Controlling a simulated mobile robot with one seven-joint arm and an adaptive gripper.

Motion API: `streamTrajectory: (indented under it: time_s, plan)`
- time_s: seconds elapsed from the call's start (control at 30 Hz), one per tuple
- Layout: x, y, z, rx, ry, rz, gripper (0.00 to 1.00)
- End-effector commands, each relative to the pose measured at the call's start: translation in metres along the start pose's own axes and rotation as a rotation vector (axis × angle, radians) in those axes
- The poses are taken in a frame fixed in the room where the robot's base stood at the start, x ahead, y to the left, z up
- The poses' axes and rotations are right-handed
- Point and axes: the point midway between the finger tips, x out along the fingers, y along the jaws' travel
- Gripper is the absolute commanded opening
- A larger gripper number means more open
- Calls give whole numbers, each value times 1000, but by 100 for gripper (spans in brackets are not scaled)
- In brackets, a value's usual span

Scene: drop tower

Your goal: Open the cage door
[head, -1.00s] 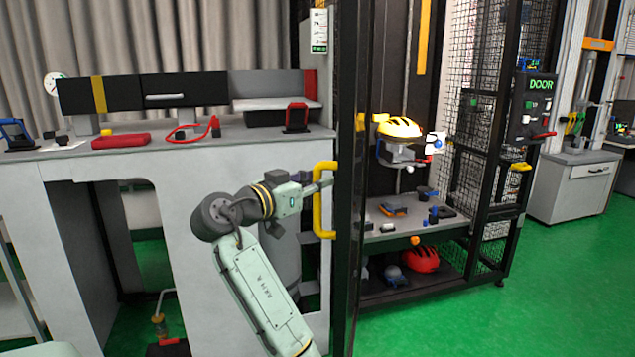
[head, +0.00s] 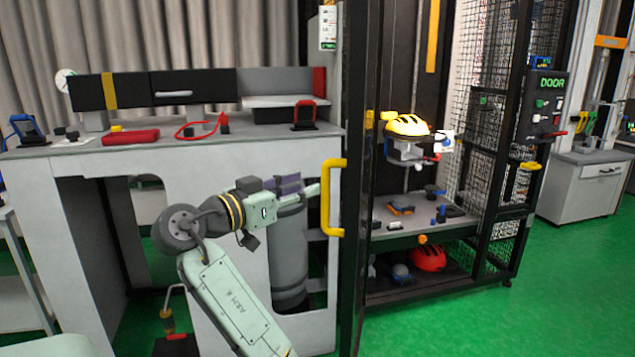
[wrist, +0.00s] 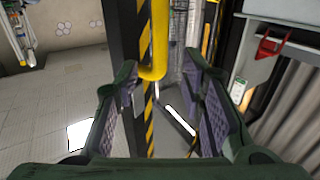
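The cage door (head: 355,200) shows nearly edge-on in the head view as a tall dark panel, with the cage interior in view to its right. Its yellow handle (head: 334,200) is a bracket on the left side of the panel. My gripper (head: 314,188) is just left of the handle, at mid-height. In the wrist view my gripper (wrist: 160,80) is open, with nothing between the finger pads. The handle (wrist: 155,55) shows ahead, between the fingertips and nearer the left one. I cannot tell whether they touch.
A grey workbench (head: 100,165) stands left of the door, with a grey cylinder (head: 288,250) under it. Inside the cage a yellow helmet (head: 408,125) sits above a shelf (head: 390,232). A control panel marked DOOR (head: 545,100) is at right. Green floor is clear at lower right.

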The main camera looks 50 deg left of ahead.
Motion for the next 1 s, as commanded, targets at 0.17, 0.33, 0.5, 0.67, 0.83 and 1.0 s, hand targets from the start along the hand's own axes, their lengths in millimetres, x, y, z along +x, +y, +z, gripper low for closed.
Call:
streamTrajectory:
  time_s: [0.17,0.33,0.5,0.67,0.83,1.0]
  plan:
    - [-30,0,0,1,0,-2,36]
    - [-42,0,0,-1,0,0,36]
    - [-43,0,0,-1,0,1,36]
    - [-43,0,0,-1,0,1,36]
    - [-43,0,0,0,0,1,36]
    - [-43,0,0,-1,0,-1,36]
